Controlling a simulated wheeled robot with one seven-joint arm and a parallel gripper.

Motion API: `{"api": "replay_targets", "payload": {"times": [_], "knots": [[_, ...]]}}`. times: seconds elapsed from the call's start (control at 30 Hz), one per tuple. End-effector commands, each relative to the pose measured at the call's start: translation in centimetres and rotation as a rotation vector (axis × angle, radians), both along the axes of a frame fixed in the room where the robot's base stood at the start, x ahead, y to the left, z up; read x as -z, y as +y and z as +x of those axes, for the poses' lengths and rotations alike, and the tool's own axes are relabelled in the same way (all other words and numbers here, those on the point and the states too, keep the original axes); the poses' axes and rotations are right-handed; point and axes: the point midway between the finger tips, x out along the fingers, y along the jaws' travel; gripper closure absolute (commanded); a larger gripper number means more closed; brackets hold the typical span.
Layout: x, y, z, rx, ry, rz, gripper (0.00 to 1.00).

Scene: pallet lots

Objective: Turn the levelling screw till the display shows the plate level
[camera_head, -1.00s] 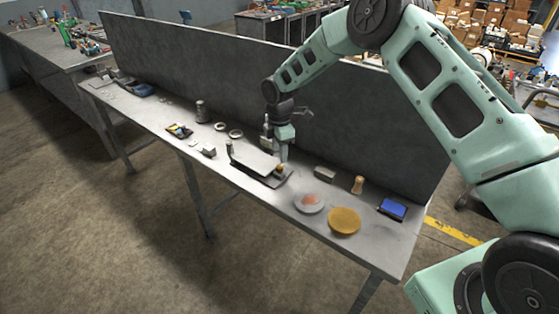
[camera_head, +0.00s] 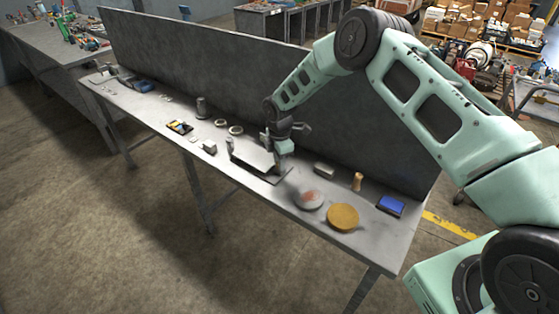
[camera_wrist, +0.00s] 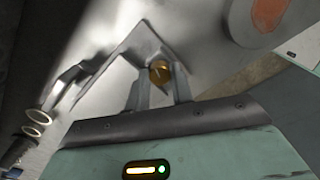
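A pale tilting plate (camera_head: 252,156) sits on a dark base on the bench, and its edge shows in the wrist view (camera_wrist: 122,58). The brass screw knob (camera_wrist: 160,72) shows in the wrist view between the fingertips of my gripper (camera_wrist: 159,86). No display reading can be made out.
On the bench (camera_head: 165,135), a grey round dish (camera_head: 309,200), a yellow disc (camera_head: 343,217), a wooden peg (camera_head: 357,181), a grey block (camera_head: 324,169) and a blue box (camera_head: 391,205) lie to the right. Two rings (camera_head: 236,130) and a small grey block (camera_head: 209,147) are to the left. A dark panel (camera_head: 200,75) stands behind.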

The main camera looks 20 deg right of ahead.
Motion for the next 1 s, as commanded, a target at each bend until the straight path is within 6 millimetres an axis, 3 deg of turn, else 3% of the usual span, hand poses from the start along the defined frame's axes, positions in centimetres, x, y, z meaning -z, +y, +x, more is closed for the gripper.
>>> {"api": "replay_targets", "payload": {"times": [0.47, 1.0], "knots": [[0.25, 0.03, 0.06, 0.139, -0.002, 0.0, 1.0], [0.21, 0.0, 0.11, 0.632, -0.002, 0.0, 1.0]]}}
